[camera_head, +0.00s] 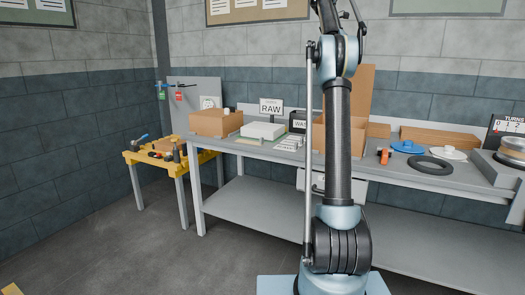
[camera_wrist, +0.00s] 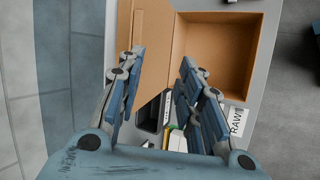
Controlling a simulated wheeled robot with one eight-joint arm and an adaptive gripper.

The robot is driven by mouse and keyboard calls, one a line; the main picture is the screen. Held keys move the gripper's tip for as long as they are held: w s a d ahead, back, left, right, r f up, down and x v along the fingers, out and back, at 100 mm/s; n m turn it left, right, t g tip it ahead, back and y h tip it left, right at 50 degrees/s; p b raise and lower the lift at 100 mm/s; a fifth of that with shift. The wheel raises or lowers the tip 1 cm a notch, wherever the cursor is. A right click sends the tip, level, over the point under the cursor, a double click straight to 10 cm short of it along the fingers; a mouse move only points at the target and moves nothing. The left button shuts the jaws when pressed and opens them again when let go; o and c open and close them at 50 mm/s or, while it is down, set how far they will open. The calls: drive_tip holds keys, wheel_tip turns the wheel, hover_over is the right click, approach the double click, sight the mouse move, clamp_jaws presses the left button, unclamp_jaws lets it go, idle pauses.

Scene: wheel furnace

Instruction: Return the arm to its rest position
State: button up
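My arm rises upright through the middle of the head view, and its end is cut off by the top edge there. In the wrist view my gripper (camera_wrist: 155,80) has its two blue fingers spread apart, with nothing between them. Below it in that view is an open cardboard box (camera_wrist: 215,50) with its flap up, on the grey workbench. The gripper is apart from the box. In the head view my arm hides part of this box (camera_head: 318,134).
A yellow bench (camera_head: 172,160) with tools stands left. Floor (camera_head: 120,240) in front is clear.

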drive_tip(key=s+a+f+m+y, duration=0.15)
drive_tip(key=s+a+f, duration=0.35)
drive_tip(key=s, duration=0.5)
drive_tip(key=s+a+f+m+y, duration=0.1)
drive_tip(key=s+a+f+m, duration=0.15)
drive_tip(key=s+f, duration=0.65)
drive_tip(key=s+a+f+m+y, duration=0.15)
drive_tip(key=s+a+f, duration=0.35)
drive_tip(key=s, duration=0.6)
drive_tip(key=s+a+f+m+y, duration=0.1)
drive_tip(key=s+a+f+m, duration=0.1)
drive_tip(key=s+f, duration=1.2)
drive_tip(key=s+a+f+m+y, duration=0.1)
drive_tip(key=s+a+f, duration=0.4)
drive_tip(key=s+f, duration=0.9)
wheel_tip(320, 180, down, 7)
drive_tip(key=shift+m+g, duration=0.4)
drive_tip(key=shift+m, duration=0.25)
drive_tip(key=shift+w+d+f, duration=0.1)
drive_tip(key=shift+w+f, duration=0.1)
drive_tip(key=shift+w, duration=0.2)
drive_tip(key=shift+d, duration=0.1)
